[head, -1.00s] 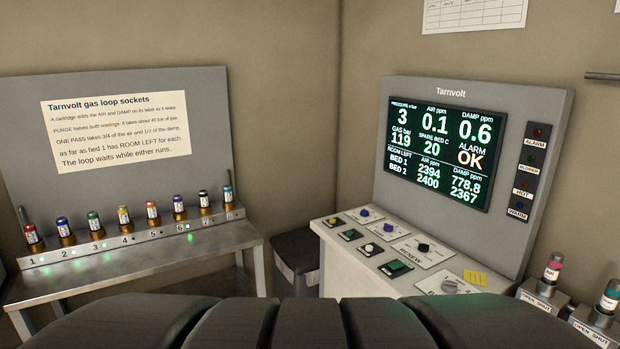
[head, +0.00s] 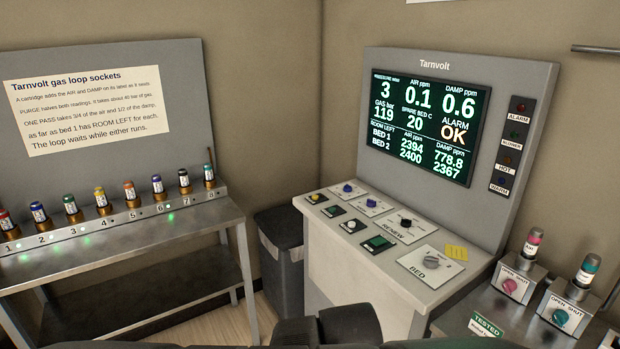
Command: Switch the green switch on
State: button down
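A green rocker-like switch (head: 378,243) sits on a dark plate near the front edge of the sloped white console top (head: 340,260). It is in front of the black RENEW knob (head: 405,222) and left of the grey BED knob (head: 431,262). I cannot tell from its small shape whether it is on or off. My gripper does not show in the head view; only dark rounded parts of my own body show along the bottom edge.
The Tarnvolt screen (head: 428,125) stands behind the console and reads ALARM OK. A metal bench with several cartridges (head: 130,190) is at left, a dark bin (head: 282,250) between. At right, two cartridge holders with a pink knob (head: 510,286) and teal knob (head: 560,317) stand on a bench.

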aim_at(378, 242)
jog(key=i+l, duration=0.1)
jog(key=i, duration=0.45)
jog(key=i+l, duration=0.1)
jog(key=i, duration=0.4)
